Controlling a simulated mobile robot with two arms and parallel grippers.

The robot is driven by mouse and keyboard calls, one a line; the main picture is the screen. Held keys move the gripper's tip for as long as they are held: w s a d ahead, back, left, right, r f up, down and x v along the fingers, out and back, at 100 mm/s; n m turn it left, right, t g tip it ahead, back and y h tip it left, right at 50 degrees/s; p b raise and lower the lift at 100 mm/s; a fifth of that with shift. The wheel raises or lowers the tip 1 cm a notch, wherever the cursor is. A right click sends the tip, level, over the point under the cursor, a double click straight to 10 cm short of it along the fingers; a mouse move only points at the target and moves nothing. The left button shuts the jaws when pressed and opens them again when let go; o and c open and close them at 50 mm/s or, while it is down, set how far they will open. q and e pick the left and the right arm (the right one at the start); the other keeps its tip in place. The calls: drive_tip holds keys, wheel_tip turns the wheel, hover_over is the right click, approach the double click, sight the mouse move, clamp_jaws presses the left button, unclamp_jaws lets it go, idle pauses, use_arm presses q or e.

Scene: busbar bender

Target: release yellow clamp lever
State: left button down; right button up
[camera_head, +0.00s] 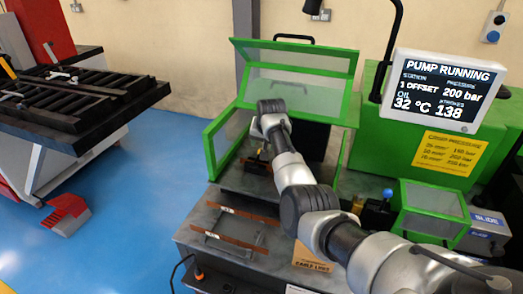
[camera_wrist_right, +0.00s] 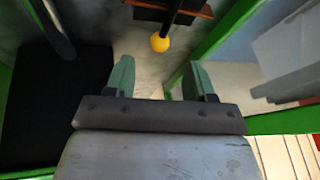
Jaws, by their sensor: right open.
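The yellow ball knob of the clamp lever (camera_wrist_right: 160,43) shows in the right wrist view, on a dark rod that runs up to a dark bar. My right gripper (camera_wrist_right: 160,78) is open, with its two green fingertips apart. The knob appears beyond the fingertips, roughly centred on the gap between them, and nothing is held. In the head view my right arm reaches into the green-framed guard (camera_head: 297,58), and its wrist and gripper largely hide the lever there. My left gripper is in neither view.
Green guard posts and panels stand close on both sides of my right gripper. A bench (camera_head: 190,237) with copper-coloured bars (camera_head: 235,213) lies in front. A blue ball knob (camera_head: 387,193), a small green guard box (camera_head: 432,208) and a monitor (camera_head: 440,90) stand to the right.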

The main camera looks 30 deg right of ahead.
sight(258, 158)
drive_tip(key=b+x, duration=0.1)
drive_tip(key=x, duration=0.4)
drive_tip(key=shift+b, duration=0.4)
drive_tip(key=shift+w+d+f, duration=0.1)
drive_tip(key=shift+f, duration=0.15)
drive_tip(key=shift+w+f+b, duration=0.2)
drive_tip(key=shift+f+b, duration=0.15)
drive_tip(key=shift+b, duration=0.15)
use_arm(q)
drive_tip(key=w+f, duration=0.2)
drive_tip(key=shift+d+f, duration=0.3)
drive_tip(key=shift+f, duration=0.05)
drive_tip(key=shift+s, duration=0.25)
use_arm(e)
drive_tip(key=shift+c, duration=0.7)
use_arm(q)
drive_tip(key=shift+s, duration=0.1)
use_arm(e)
clamp_jaws()
